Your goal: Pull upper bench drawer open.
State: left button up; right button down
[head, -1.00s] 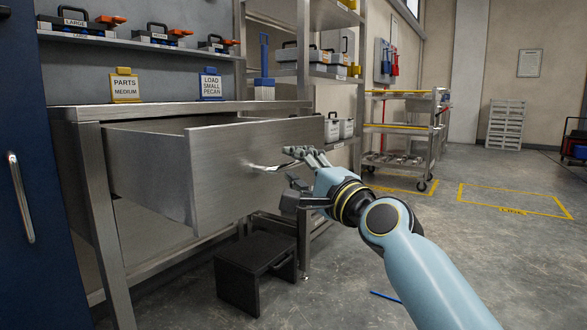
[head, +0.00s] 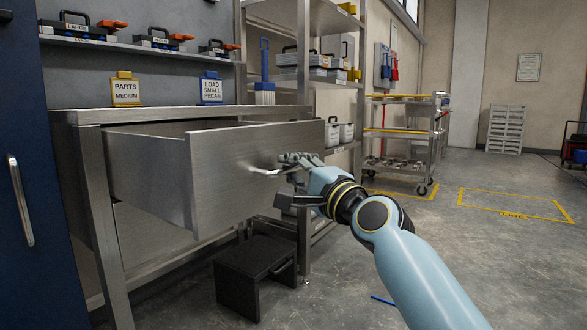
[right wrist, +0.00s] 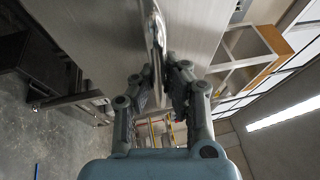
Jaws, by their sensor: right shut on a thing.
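The upper bench drawer (head: 235,180) is a brushed metal box that stands well out of the bench (head: 95,117). Its front also fills the upper middle of the right wrist view (right wrist: 95,35). A shiny bar handle (head: 262,171) sits on that front; in the right wrist view the handle (right wrist: 155,30) runs down between the fingers. My right gripper (head: 290,177) is at the handle and shut on it; its fingers hide part of the bar. My left gripper is not in view.
A black step stool (head: 255,272) stands on the floor below the drawer. A blue cabinet (head: 30,200) is at the left. A shelf rack (head: 305,130) stands right of the bench, with a cart (head: 400,145) beyond. The floor at the right is mostly clear.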

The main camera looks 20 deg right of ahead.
aim_at(276, 168)
jog(key=shift+f, duration=0.1)
jog(key=w+a, duration=0.1)
jog(key=w, duration=0.1)
jog(key=w+a, duration=0.2)
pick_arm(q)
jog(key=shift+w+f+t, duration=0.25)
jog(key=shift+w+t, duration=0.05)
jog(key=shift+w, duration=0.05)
pick_arm(e)
jog(key=shift+s, duration=0.1)
jog(key=shift+f, duration=0.1)
jog(key=c, duration=1.3)
grip_release()
jog(key=shift+c, duration=0.2)
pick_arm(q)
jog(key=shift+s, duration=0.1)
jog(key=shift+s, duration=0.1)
pick_arm(e)
jog(key=v, duration=1.2)
